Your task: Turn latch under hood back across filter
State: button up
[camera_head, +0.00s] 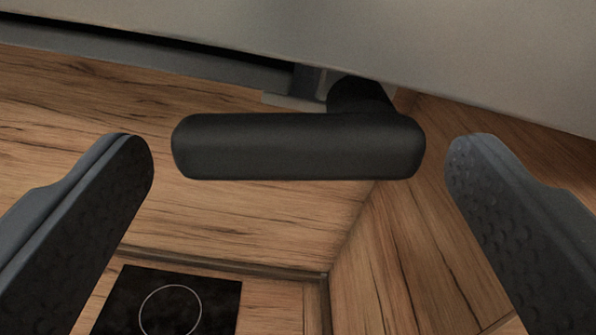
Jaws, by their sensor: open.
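The latch (290,146) is a black rounded bar lying level across the middle of the view. Its pivot end, at the right, meets a dark round stem that goes up under the grey hood (430,45). My gripper (298,165) is open, with one dark finger on each side of the bar. Both fingertips are apart from it, with a gap at either end. The filter cannot be told clearly; a grey strip with a dark slot (190,58) shows along the hood's underside behind the latch.
Oak laminate splashback (270,215) fills the back, meeting a second wood panel (400,250) at a corner on the right. A black hob with a white ring (170,300) lies below at lower left. The hood hangs close above the latch.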

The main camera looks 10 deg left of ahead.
jog(key=c, duration=1)
jog(key=shift+b, duration=0.35)
jog(key=shift+r+m, duration=0.1)
jog(key=shift+m, duration=0.3)
jog(key=shift+r+m+b, duration=0.15)
jog(key=shift+m+b, duration=0.55)
jog(key=shift+m, duration=0.2)
jog(key=o, duration=1)
